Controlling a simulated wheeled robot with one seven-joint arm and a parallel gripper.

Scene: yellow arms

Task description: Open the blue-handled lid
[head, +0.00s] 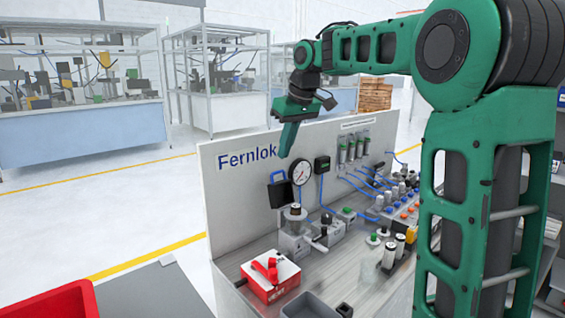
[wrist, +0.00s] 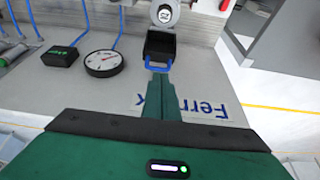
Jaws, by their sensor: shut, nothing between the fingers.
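The lid (head: 281,193) is a dark, nearly black panel on the upright grey board, with a blue handle (head: 278,174) looped at its top edge. In the wrist view the dark lid (wrist: 160,45) and its blue handle (wrist: 158,67) lie just beyond my fingertips. My gripper (head: 284,154) is green, points down and is shut and empty. In the head view its tips are a little above the handle; in the wrist view the tips (wrist: 161,80) line up with the handle. I cannot tell whether they touch it. What lies behind the lid is hidden.
A round gauge (head: 301,173) and a dark box with a green display (head: 322,164) are close to the lid's right. Below stand metal fixtures (head: 295,232) and a red-topped box (head: 270,275) on the bench. The board's lettering (head: 246,159) is left of my gripper.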

